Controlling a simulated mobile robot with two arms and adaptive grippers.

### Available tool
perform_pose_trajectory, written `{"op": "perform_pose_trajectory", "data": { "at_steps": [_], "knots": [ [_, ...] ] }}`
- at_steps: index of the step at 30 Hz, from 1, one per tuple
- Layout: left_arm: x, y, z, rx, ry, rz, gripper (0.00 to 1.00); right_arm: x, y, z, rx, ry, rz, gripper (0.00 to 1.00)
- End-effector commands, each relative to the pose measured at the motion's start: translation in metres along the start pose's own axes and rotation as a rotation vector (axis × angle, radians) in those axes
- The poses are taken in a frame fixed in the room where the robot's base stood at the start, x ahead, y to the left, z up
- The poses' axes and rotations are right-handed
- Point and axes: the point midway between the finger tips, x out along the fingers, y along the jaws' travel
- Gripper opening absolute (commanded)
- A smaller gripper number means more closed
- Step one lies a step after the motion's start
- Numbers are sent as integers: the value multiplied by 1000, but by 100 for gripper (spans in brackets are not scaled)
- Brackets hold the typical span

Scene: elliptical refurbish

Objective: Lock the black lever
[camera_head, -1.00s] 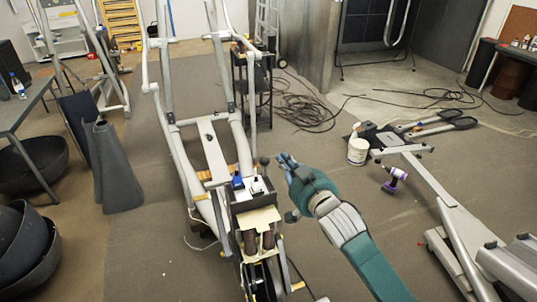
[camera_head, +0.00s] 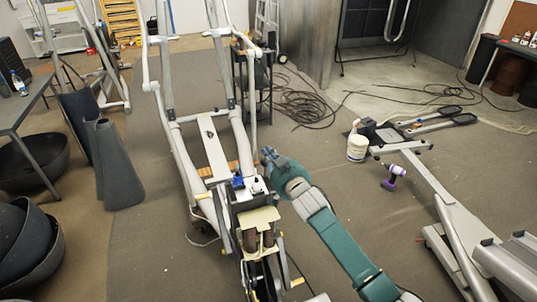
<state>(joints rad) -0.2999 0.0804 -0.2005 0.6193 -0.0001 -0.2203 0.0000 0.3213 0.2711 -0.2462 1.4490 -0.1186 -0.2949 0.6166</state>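The elliptical's frame (camera_head: 214,150) stands in the middle of the view, with an opened mechanism housing (camera_head: 244,205) at its near end. My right gripper (camera_head: 268,155) reaches in from the lower right, with its fingertips at the right side of this housing, where the black lever's knob was visible earlier. The lever's knob is now hidden behind the fingers, and I cannot tell whether they touch it. The finger gap is too small to read. A small blue part (camera_head: 238,182) sits on the housing. My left gripper is out of view.
A black cart (camera_head: 252,85) stands just behind the elliptical. A white bucket (camera_head: 357,148) and a purple drill (camera_head: 393,177) are on the floor to the right, near another grey machine frame (camera_head: 440,195). Black cables (camera_head: 305,105) lie farther back. Floor between is clear.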

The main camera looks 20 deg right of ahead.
Motion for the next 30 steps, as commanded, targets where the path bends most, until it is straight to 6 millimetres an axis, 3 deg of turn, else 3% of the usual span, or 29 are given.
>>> {"op": "perform_pose_trajectory", "data": {
  "at_steps": [6, 16, 24, 30],
  "knots": [
    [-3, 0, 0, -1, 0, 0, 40, 4, 0, 11, 0, 4, 0, 0],
    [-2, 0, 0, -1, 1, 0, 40, 4, 0, 13, 0, 4, 0, 0],
    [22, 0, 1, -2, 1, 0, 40, 8, 6, 44, 2, 2, 1, 0],
    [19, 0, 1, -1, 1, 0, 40, 7, 5, 42, 0, 3, 1, 0]
  ]
}}
